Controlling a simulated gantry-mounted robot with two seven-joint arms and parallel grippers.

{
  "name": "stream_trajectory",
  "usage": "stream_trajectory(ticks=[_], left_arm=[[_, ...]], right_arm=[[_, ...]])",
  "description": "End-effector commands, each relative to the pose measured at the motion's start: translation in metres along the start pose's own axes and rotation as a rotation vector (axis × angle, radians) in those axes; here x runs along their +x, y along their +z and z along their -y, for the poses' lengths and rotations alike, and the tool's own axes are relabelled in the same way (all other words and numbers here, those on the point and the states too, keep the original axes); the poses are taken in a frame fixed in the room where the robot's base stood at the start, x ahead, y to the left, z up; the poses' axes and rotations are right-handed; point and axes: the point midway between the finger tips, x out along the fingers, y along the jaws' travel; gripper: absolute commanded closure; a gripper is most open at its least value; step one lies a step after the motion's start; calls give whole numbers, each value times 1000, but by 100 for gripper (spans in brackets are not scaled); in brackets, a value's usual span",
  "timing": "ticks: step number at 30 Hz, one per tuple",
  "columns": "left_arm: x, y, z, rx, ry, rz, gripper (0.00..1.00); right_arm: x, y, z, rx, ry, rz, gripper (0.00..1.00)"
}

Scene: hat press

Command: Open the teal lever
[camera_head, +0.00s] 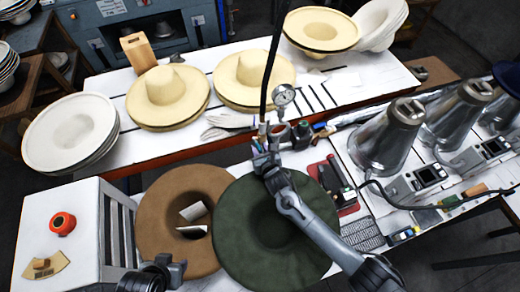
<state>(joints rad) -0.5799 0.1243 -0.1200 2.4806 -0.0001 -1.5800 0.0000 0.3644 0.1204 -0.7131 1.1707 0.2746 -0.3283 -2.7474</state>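My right gripper (264,152) is in the middle of the view, above the far side of a dark green hat (235,240). It is right beside a small cluster of coloured fittings below a pressure gauge (283,95) and a black hose (270,65). The teal lever cannot be clearly told apart in this cluster, which my gripper partly covers. Whether the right fingers are open, or touch anything, is too small to tell. My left gripper (172,268) is low at the bottom left, over the near edge of a brown hat (155,220). Its finger opening is unclear.
Straw hats (168,96) and a stack of white hats (68,135) lie on the white back table. Metal cone-shaped machines (388,140) stand at the right, with cables and a tool tray near them. A white cabinet (65,200) with a red roll (63,223) is at the left.

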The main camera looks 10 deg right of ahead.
Motion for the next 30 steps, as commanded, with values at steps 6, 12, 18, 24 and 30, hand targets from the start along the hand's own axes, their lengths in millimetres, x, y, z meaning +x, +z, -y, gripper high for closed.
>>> stream_trajectory(ticks=[6,12,18,24,30], left_arm=[[0,0,1,3,-2,1,57],[0,0,0,2,-1,1,57],[0,0,-1,-4,3,0,57],[0,0,-2,-10,8,-1,57],[-6,-2,-2,-10,8,0,57]], right_arm=[[1,0,0,0,0,0,64],[1,0,0,0,0,0,81],[1,0,0,0,0,0,100],[1,0,0,0,0,0,100],[1,5,1,-1,-1,-15,100]])
